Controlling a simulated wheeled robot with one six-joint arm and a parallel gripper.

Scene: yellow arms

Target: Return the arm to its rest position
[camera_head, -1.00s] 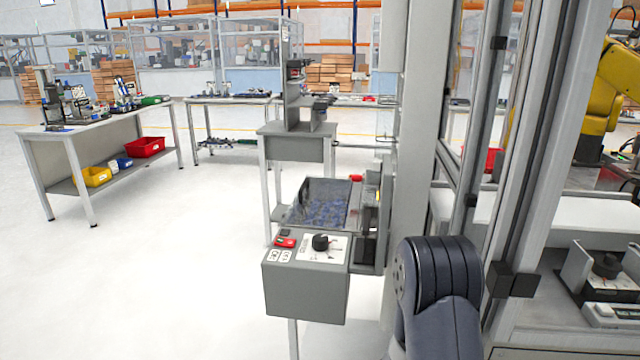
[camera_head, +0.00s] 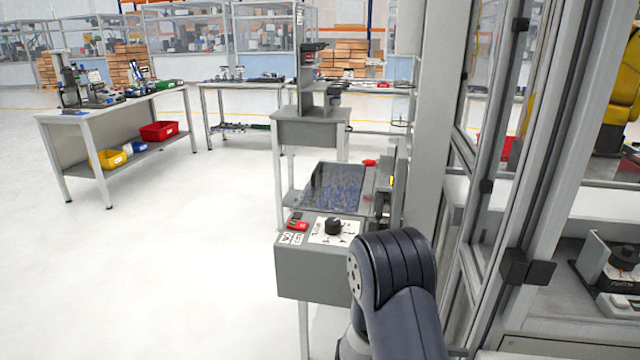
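Part of my own dark blue-grey arm shows at the bottom right of the centre in the head view, bent at a rounded joint. It stands in front of the grey control box and hides its lower right corner. My gripper is not in view, so I cannot see whether it is open or shut or holds anything.
A grey control box (camera_head: 318,274) with a black knob (camera_head: 333,226) stands close by the arm. A framed machine cell with metal posts (camera_head: 545,150) fills the right side. A workbench (camera_head: 125,112) stands at the left. The white floor (camera_head: 170,270) is clear.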

